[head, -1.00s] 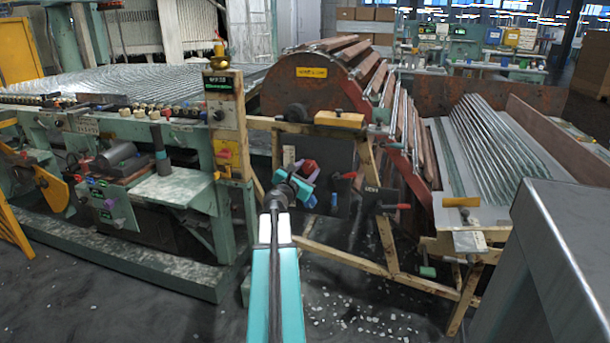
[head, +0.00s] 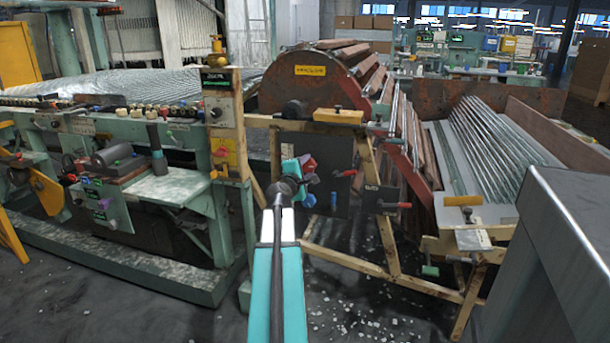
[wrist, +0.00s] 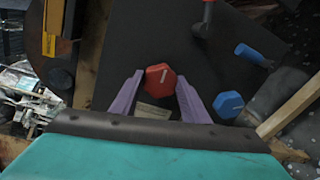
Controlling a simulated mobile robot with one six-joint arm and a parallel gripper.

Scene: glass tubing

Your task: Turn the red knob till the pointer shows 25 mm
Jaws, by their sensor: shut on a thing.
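The red knob (wrist: 160,77) is six-sided with a short white line on its face, and sits on a dark panel (wrist: 125,50). In the wrist view my gripper's (wrist: 158,79) two purple fingers are shut on it, one at each side. In the head view the red knob (head: 309,164) shows just beyond my teal gripper (head: 300,170), partly covered by it. A small pale label (wrist: 153,113) lies below the knob; its writing cannot be read. I cannot make out a pointer or millimetre scale reading.
A blue knob (wrist: 228,104) is close to the right finger. A blue-tipped lever (wrist: 250,54) and a red-handled lever (wrist: 207,12) stick out nearby. Wooden frame beams (head: 385,240) stand around the panel; a grey metal cabinet (head: 560,250) is at right.

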